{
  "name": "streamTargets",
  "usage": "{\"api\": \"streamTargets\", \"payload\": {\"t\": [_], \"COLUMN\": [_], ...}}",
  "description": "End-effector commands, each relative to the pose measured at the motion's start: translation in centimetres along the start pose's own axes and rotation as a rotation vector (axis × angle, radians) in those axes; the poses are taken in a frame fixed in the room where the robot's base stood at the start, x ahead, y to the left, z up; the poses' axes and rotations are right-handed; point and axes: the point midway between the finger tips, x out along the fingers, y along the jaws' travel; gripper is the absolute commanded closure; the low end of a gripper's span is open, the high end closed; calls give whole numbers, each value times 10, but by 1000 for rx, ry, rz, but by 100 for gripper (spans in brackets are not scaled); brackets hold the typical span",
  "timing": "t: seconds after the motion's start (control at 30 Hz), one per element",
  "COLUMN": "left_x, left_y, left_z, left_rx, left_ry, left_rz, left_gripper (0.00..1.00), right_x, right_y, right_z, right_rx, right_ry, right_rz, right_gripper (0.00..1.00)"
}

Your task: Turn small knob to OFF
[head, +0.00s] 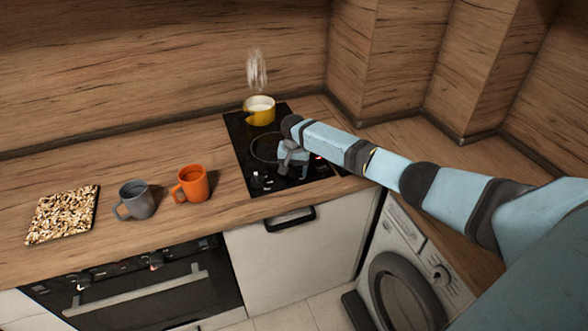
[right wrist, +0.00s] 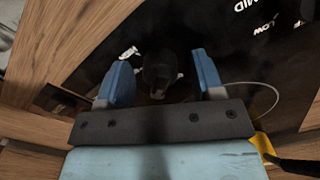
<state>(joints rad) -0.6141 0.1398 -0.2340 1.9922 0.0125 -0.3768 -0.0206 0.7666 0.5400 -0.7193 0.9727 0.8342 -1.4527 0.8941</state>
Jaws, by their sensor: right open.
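A black hob (head: 240,135) is set into the wooden counter, with dial markings at its front left and a small red light at its right. My right gripper (head: 287,168) reaches down over its front part and hides what is beneath. In the right wrist view, a dark round knob (right wrist: 160,68) lies between the two blue fingers of my open right gripper (right wrist: 162,82). Gaps show between the fingers and the knob. White lettering, "MID" and "LOW", belongs to a neighbouring dial at the top right. The knob's pointer and setting are too dark to read. My left gripper is not in view.
A yellow pot (head: 259,112) with white contents steams on the rear of the hob. An orange mug (head: 191,184), a grey mug (head: 137,200) and a nut-covered slab (head: 62,214) stand to the left. An oven (head: 150,295) and a washing machine (head: 400,290) are below.

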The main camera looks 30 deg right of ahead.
Motion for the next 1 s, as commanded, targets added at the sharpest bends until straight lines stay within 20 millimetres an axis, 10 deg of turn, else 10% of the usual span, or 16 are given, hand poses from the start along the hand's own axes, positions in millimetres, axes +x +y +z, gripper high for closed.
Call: {"api": "streamTargets", "payload": {"t": [0.23,1.0], "left_x": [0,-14], "left_y": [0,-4], "left_z": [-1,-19], "left_rx": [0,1], "left_ry": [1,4], "left_rz": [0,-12], "left_gripper": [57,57], "right_x": [0,-2], "right_y": [0,0], "right_z": [0,1], "right_rx": [0,-345], "right_ry": [0,-1], "right_rz": [0,-1], "right_gripper": [88,88]}}
